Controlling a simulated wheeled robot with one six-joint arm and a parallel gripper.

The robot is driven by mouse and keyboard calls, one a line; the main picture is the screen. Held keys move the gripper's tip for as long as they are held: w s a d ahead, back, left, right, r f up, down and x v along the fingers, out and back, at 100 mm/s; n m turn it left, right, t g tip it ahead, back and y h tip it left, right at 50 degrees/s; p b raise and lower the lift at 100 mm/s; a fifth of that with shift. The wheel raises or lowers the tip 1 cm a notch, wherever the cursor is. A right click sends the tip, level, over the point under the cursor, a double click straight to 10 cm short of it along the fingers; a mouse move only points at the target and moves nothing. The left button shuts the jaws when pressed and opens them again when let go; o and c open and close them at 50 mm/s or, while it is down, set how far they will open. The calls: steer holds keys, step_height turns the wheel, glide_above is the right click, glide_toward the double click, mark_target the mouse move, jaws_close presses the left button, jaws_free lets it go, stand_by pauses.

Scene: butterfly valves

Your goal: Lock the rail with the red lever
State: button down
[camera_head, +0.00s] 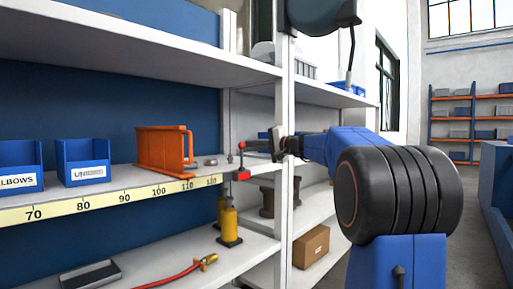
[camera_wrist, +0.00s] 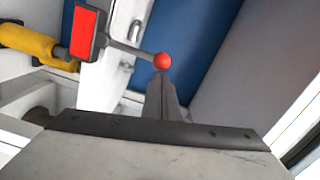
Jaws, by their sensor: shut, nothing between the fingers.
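The red lever (camera_head: 241,160) is at the right end of the shelf's front edge. It has a red ball on a thin rod above a red block. In the wrist view its red ball (camera_wrist: 163,61) sits at the end of a grey rod from a red block (camera_wrist: 84,38). My gripper (camera_head: 277,142) is just right of the lever in the head view. In the wrist view my gripper's fingertips (camera_wrist: 162,78) are shut and empty, directly below the ball in the picture. I cannot tell whether they touch it. The numbered yellow rail (camera_head: 105,200) runs along the shelf edge, ending near the lever.
An orange bracket (camera_head: 165,149) and blue bins (camera_head: 82,162) stand on the shelf. A white post (camera_head: 284,150) rises close to my gripper. A yellow cylinder (camera_head: 229,223) stands below the lever. A cardboard box (camera_head: 311,246) sits lower right. The aisle at right is open.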

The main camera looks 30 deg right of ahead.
mark_target(240, 143)
steer(key=shift+s+a+r+n, duration=0.1)
steer(key=shift+s+a+n, duration=0.25)
steer(key=shift+a+n, duration=0.5)
steer(key=shift+s+a+n, duration=0.3)
steer(key=shift+a+n, duration=0.35)
steer(key=shift+a, duration=0.25)
steer(key=shift+a, duration=0.1)
